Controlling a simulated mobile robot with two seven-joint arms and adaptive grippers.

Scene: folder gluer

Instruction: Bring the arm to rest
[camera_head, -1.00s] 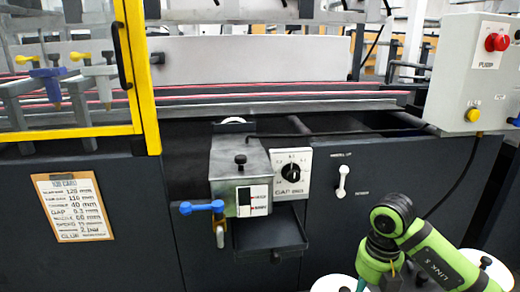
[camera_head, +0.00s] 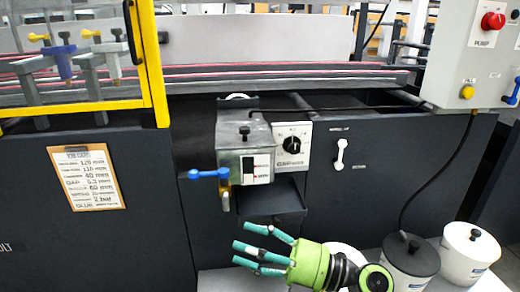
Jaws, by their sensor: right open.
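My right gripper (camera_head: 262,249) is in the lower middle of the head view, at the end of my green arm. Its teal fingers are spread open, point left and hold nothing. The fingers appear in front of the dark machine panel and a pale surface. My left gripper is out of view.
The grey glue box (camera_head: 245,150) has a blue-handled valve (camera_head: 208,174) and a gap dial (camera_head: 292,145). White pots (camera_head: 470,252) with black-knobbed lids stand at lower right. A pump control box (camera_head: 480,50) hangs upper right. A yellow-framed guard (camera_head: 150,65) is at left.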

